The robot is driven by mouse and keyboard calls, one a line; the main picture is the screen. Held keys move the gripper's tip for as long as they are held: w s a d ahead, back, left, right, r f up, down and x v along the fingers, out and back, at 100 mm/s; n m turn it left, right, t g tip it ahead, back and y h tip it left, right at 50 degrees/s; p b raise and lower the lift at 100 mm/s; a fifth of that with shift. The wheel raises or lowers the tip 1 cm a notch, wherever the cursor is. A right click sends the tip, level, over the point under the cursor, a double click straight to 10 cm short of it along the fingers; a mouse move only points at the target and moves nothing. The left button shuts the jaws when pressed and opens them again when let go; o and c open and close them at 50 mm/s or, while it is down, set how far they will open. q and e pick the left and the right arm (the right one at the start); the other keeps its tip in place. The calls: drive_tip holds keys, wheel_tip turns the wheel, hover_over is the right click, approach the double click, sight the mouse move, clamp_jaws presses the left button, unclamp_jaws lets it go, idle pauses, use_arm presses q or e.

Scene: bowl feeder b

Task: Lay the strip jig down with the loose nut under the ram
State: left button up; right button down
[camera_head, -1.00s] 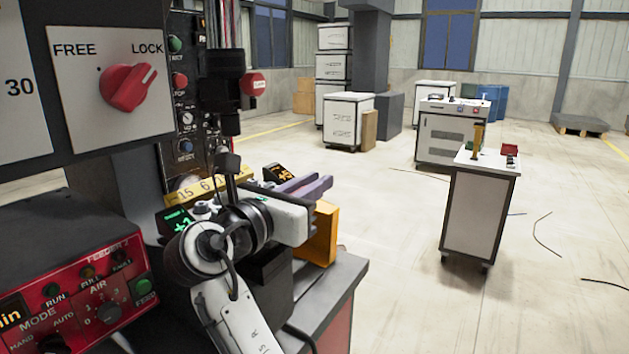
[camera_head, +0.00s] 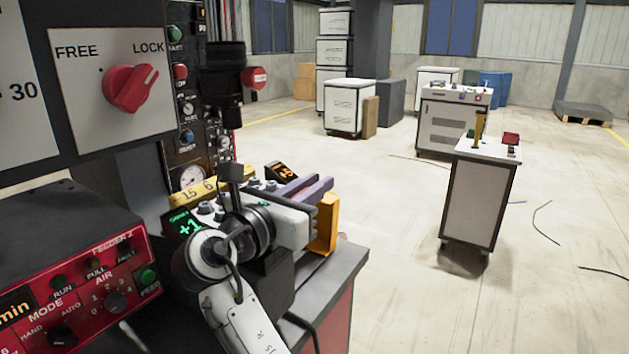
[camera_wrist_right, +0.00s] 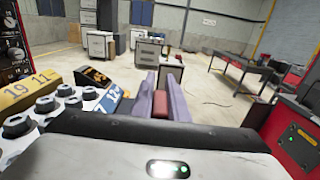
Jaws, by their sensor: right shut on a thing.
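My right gripper (camera_head: 312,186) reaches over the bench with its purple fingers pointing away. The right wrist view shows the fingers (camera_wrist_right: 162,88) shut on a red piece (camera_wrist_right: 160,105); I cannot tell whether it is part of the strip jig. A pale strip with several grey nuts (camera_wrist_right: 42,104) and numbered plates lies left of the fingers. It partly shows behind my wrist in the head view (camera_head: 205,208). Which nut is loose I cannot tell. The black ram (camera_head: 223,78) hangs above and left of my gripper, apart from it. My left gripper is out of view.
A yellow numbered plate (camera_head: 195,190) and a green-lit display (camera_head: 186,226) are close left of my wrist. The red feeder panel (camera_head: 85,290) is at lower left. Open floor lies to the right.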

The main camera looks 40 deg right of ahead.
drive_tip(key=shift+f, duration=0.1)
idle(0.4)
drive_tip(key=c, duration=1.6)
unclamp_jaws()
drive_tip(key=shift+c, duration=0.2)
drive_tip(key=shift+f, duration=0.15)
